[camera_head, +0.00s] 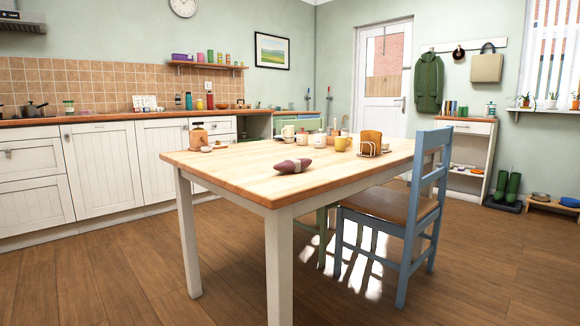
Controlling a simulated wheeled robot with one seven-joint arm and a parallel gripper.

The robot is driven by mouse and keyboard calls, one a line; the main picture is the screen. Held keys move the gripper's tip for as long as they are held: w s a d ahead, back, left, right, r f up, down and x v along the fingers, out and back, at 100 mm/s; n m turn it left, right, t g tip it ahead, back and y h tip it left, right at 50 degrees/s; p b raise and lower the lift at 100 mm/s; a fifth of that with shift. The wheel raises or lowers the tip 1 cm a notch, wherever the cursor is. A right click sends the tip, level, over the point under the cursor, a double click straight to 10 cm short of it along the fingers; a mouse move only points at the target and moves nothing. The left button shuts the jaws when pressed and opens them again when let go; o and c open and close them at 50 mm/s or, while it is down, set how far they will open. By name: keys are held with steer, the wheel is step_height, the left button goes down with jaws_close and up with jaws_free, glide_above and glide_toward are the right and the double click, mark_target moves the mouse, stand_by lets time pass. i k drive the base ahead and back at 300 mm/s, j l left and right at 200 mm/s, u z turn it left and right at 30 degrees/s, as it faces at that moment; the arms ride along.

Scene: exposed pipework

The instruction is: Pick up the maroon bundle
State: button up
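The maroon bundle (294,166) is a small, elongated roll with tapered ends and a paler band or tie near its right end. My gripper is not in this view.
On the table stand a brown jar (198,135), a yellow mug (342,144), a toast rack (371,146) and several small pots. A blue chair (410,220) stands at the table's right side. The wooden floor (130,270) in front and left is clear.

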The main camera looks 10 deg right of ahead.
mark_target(289, 165)
steer(key=i+j+u, duration=0.1)
steer(key=i+j, duration=0.15)
steer(key=i, duration=0.15)
steer(key=i+j, duration=0.25)
steer(key=i, duration=0.15)
steer(key=i+j+u, duration=0.15)
steer(key=i, duration=0.3)
